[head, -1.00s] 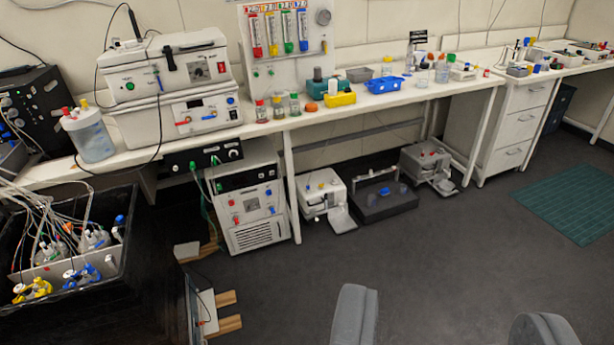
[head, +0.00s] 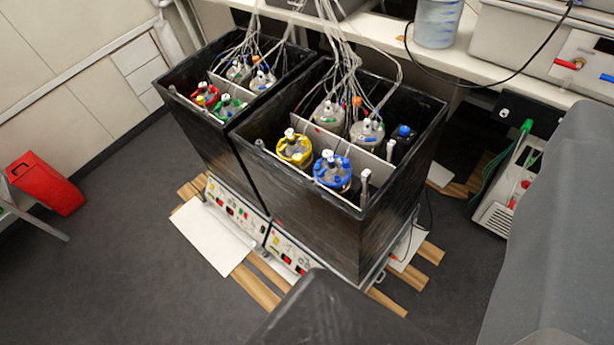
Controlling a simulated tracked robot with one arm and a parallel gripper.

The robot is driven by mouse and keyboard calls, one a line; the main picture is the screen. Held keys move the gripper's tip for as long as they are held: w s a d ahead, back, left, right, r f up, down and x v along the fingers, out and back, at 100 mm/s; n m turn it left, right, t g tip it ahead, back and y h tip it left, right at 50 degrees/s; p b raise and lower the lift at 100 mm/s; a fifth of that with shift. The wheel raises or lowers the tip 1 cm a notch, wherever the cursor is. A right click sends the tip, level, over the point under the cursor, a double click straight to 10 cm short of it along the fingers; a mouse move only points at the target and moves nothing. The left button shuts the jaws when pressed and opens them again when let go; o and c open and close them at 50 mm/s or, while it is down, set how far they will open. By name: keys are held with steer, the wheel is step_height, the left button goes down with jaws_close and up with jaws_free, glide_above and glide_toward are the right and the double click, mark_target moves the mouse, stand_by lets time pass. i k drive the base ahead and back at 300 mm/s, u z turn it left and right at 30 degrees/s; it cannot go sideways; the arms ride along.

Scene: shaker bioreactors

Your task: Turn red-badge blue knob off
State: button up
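I cannot make out a blue knob with a red badge for certain. Two black tubs stand on shaker bases whose front panels, the left panel (head: 236,211) and the right panel (head: 291,256), carry small red and yellow marks too small to read. A white floor unit (head: 508,187) with red fittings shows at the right, partly hidden by my gripper. A white bench device (head: 585,62) at the upper right has a red and a blue fitting. My gripper (head: 450,192) shows as two grey fingers, wide apart, at the bottom middle and right, with nothing between them.
The left tub (head: 190,118) and right tub (head: 300,195) hold vessels with coloured caps and many tubes. Wooden strips (head: 256,288) and a white sheet (head: 213,238) lie below. The floor (head: 130,270) at the front left is clear.

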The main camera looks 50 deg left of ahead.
mark_target(404, 130)
steer(key=u, duration=0.4)
steer(key=i, duration=0.8)
steer(key=u, duration=0.35)
steer(key=k, duration=0.9)
steer(key=u, duration=0.2)
steer(key=i, duration=0.9)
steer(key=z, duration=0.1)
